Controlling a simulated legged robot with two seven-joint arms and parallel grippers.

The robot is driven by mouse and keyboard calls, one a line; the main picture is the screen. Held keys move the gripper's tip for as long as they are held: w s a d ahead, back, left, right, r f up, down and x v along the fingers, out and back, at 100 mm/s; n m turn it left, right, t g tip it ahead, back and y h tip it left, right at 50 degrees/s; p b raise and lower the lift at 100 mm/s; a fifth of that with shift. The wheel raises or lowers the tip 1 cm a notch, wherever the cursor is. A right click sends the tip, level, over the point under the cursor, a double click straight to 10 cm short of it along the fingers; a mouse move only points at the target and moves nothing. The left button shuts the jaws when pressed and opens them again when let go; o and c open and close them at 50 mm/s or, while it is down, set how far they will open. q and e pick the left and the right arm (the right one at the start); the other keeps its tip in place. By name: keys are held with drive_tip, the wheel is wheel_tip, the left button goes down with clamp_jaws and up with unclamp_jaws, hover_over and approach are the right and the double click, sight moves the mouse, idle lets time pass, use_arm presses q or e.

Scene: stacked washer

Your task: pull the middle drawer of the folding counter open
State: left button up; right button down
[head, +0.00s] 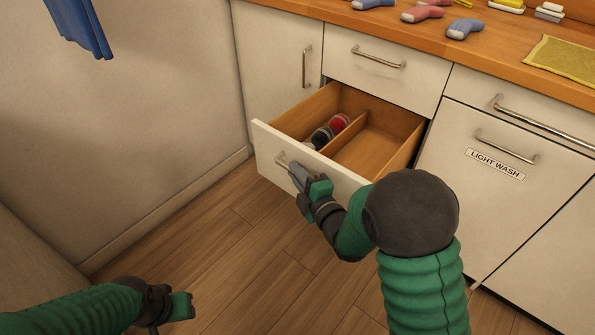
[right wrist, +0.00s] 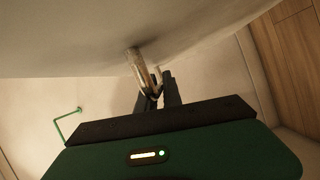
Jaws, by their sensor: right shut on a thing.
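The middle drawer (head: 317,158) of the folding counter stands pulled out well clear of the cabinet front, below a shut top drawer (head: 379,66). Its inside has wooden dividers, and dark and red round items (head: 330,131) lie in the left compartment. My right gripper (head: 296,172) is shut on the drawer's metal handle (head: 281,162); in the right wrist view the fingers close around the handle bar (right wrist: 135,62). My left gripper (head: 184,306) is low at the left, away from the drawer, over the floor; whether its jaws are open is unclear.
The wooden counter top (head: 430,48) carries several folded socks (head: 466,28) and a yellow cloth (head: 562,58). A door labelled LIGHT WASH (head: 495,163) is right of the drawer. A wall (head: 150,90) stands at left. The floor (head: 215,235) before the drawer is clear.

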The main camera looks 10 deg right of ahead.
drive_tip(key=shift+d+f, duration=0.1)
drive_tip(key=shift+f, duration=0.15)
drive_tip(key=c, duration=1.5)
unclamp_jaws()
drive_tip(key=shift+c, duration=0.2)
drive_tip(key=shift+o, duration=0.2)
drive_tip(key=shift+r, duration=0.1)
drive_tip(key=p+v, duration=1.6)
drive_tip(key=shift+s, duration=0.35)
